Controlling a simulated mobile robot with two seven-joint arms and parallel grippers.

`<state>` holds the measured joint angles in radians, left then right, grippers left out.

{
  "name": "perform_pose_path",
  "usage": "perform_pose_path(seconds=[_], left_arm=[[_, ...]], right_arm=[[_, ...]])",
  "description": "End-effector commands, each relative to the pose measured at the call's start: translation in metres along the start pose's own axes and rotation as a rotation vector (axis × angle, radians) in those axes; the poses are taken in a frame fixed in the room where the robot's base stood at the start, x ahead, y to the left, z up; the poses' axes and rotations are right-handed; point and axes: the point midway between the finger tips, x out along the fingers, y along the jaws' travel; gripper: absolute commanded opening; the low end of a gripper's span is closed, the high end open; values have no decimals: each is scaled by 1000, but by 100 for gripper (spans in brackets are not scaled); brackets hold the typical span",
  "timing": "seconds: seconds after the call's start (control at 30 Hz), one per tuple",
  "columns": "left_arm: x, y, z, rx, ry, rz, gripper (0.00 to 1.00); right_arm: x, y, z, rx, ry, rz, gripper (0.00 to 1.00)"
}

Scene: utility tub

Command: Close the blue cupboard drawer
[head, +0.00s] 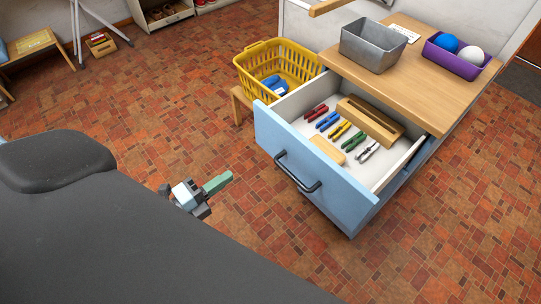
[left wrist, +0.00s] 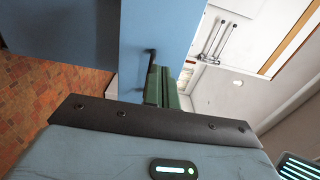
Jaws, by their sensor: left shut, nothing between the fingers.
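The blue cupboard drawer (head: 313,187) stands pulled open, its light blue front facing me with a dark bar handle (head: 297,172). Inside lie several coloured pliers-like tools and wooden pieces. My left gripper (head: 220,183) has green fingers that are shut and empty. In the head view it is to the left of the drawer front, apart from it. In the left wrist view the shut green fingers (left wrist: 165,88) point toward a blue front (left wrist: 135,28) with the dark handle (left wrist: 148,72) close beside them in the picture. My right gripper is in neither view.
The wooden cupboard top (head: 427,72) carries a grey metal bin (head: 372,47) and a purple tray (head: 455,58) with balls. A yellow basket (head: 255,70) stands on a wooden stool left of the drawer. The tiled floor (head: 150,100) before the drawer is clear.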

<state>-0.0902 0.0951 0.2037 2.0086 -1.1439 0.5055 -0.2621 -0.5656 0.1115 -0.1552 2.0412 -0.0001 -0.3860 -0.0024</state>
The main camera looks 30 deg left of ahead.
Motion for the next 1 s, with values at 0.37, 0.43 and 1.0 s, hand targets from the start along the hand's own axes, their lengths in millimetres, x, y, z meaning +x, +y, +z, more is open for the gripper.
perform_pose_path(seconds=[0.37, 0.43, 1.0], left_arm=[[16, -2, 1, 5, 2, -3, 0], [27, -3, 0, 7, 3, -4, 0], [125, -1, 0, 4, 1, -2, 0]], right_arm=[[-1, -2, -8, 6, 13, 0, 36], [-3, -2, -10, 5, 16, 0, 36], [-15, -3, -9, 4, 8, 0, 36]])
